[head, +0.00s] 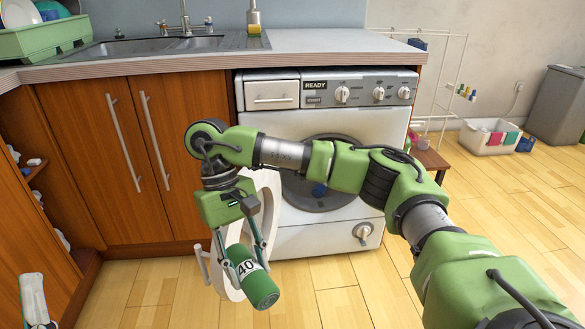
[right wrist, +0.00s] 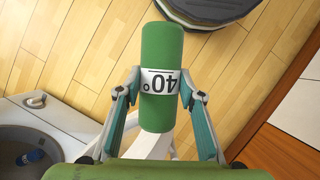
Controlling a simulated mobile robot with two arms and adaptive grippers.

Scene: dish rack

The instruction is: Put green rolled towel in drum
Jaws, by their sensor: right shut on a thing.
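The green rolled towel (head: 260,286) is a cylinder with a white band marked 40. My right gripper (head: 246,268) is shut on it, with one finger on each side, and holds it in the air in front of the open washer door. The right wrist view shows the towel (right wrist: 161,50) between the two fingers (right wrist: 160,90). The drum (head: 300,192) is open, partly hidden by my right arm, and has a blue item inside. The drum opening also shows in the right wrist view (right wrist: 30,140). A pale part of my left gripper (head: 33,300) shows at the lower left, too little to tell its state.
The white round washer door (head: 265,190) stands swung open to the left, behind the right gripper. Wooden cabinets (head: 110,170) stand left of the washer (head: 330,240), under the counter (head: 330,42). A white basket (head: 490,138) is on the floor at right.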

